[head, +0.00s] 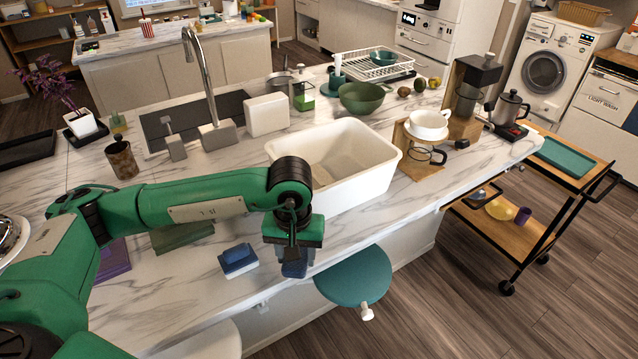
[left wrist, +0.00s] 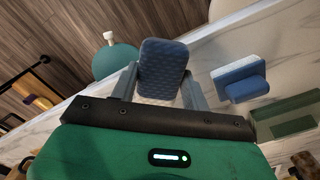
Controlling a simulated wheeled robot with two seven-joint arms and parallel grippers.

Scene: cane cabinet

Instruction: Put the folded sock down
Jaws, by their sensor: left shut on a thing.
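The folded sock (left wrist: 163,68) is a dark blue patterned bundle. In the left wrist view it sits between the two grey fingers of my left gripper (left wrist: 158,88), which is shut on it. In the head view my left gripper (head: 295,262) points down at the front edge of the marble counter (head: 190,275), with the sock (head: 294,270) partly hidden under the wrist. I cannot tell whether the sock touches the counter. My right gripper is not in view.
A large white bin (head: 345,190) stands just behind. A teal stool (head: 355,276) is below the edge.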

